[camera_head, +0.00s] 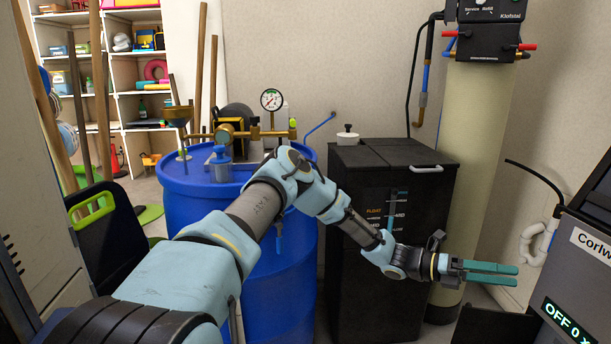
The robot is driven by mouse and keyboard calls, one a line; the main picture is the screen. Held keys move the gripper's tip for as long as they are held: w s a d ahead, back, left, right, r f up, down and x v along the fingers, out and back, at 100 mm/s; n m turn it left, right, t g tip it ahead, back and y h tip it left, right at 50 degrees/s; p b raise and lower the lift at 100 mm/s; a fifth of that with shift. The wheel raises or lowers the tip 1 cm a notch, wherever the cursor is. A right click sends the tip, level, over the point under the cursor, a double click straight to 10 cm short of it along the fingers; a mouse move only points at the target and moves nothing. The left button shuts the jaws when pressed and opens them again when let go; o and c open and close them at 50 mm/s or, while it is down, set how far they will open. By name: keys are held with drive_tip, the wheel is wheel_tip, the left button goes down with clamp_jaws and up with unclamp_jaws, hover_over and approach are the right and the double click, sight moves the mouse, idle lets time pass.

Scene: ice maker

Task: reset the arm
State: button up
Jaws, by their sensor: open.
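My arm (170,280) reaches from the lower left across the view, bent at the elbow in front of the blue barrel. My gripper (516,274) is at the right, its teal fingers pointing right toward the grey machine (590,280) with the green "OFF" display. The fingers are a little apart, with a narrow gap and nothing visible between them. My wrist is in front of the lower part of the black cabinet (375,270).
A blue barrel (185,205) carrying a gauge (271,99) and pipes stands behind my arm. A tall beige tank (475,150) with a black valve head is behind the gripper. Shelves (125,85) stand at the back left. A black hose (535,172) hangs near the machine.

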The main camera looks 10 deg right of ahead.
drive_tip(key=w+a+f+m+t+y+b, duration=0.25)
drive_tip(key=a+f+m+y+b, duration=0.35)
drive_tip(key=a, duration=0.5)
drive_tip(key=w+a+f+m+t+y+b, duration=0.3)
drive_tip(key=a+f+m, duration=0.35)
drive_tip(key=a, duration=0.55)
drive_tip(key=w+a+f+m+t+y+b, duration=0.15)
drive_tip(key=a+m+t+y+b, duration=0.6)
drive_tip(key=a, duration=2.35)
wheel_tip(320, 180, up, 26)
drive_tip(key=m+t+h+p, duration=0.1)
drive_tip(key=t+p, duration=0.1)
drive_tip(key=p, duration=2.1)
drive_tip(key=shift+w+t, duration=0.3)
drive_tip(key=shift+t, duration=0.1)
drive_tip(key=shift+h, duration=0.25)
drive_tip(key=shift+c, duration=0.3)
